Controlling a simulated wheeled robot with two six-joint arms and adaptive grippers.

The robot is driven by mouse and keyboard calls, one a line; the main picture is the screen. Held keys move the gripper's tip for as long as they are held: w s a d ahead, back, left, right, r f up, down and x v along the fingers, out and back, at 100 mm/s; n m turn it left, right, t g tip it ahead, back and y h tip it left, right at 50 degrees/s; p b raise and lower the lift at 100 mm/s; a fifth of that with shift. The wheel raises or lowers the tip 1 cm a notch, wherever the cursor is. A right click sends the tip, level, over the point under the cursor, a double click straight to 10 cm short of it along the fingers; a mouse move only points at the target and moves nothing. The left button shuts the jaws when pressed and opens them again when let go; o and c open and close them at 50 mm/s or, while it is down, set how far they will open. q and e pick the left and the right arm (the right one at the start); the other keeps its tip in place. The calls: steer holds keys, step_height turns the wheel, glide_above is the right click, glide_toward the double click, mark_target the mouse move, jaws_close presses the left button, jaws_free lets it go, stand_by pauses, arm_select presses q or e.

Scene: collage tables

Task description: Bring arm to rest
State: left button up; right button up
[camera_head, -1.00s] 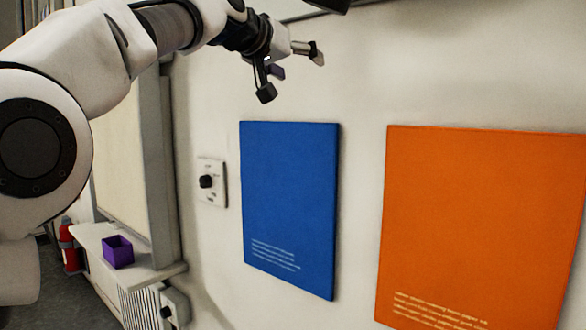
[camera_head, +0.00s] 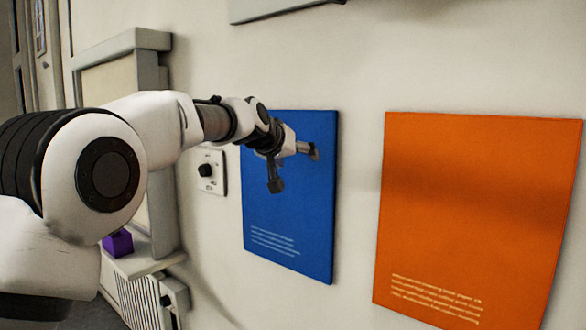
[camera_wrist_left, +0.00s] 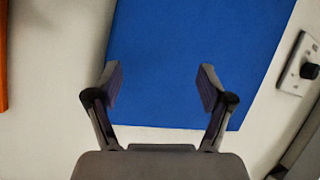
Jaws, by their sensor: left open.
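My left arm (camera_head: 150,130) comes in from the left in the head view, raised and stretched toward the wall. Its gripper (camera_head: 294,168) is in front of the upper part of the blue poster (camera_head: 290,225). In the left wrist view the gripper (camera_wrist_left: 157,88) has its two fingers spread wide, with nothing between them. The blue poster (camera_wrist_left: 190,40) fills the background behind the fingers there. I cannot tell the exact gap between the fingers and the wall. My right gripper is not in view.
An orange poster (camera_head: 470,210) hangs to the right of the blue one. A white wall plate with a black knob (camera_head: 206,170) is left of the blue poster. A purple box (camera_head: 118,243) stands on a ledge (camera_head: 150,262) at the lower left, partly hidden by my arm.

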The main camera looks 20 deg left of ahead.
arm_select(q)
steer(key=shift+a+f, duration=0.1)
steer(key=shift+f, duration=0.85)
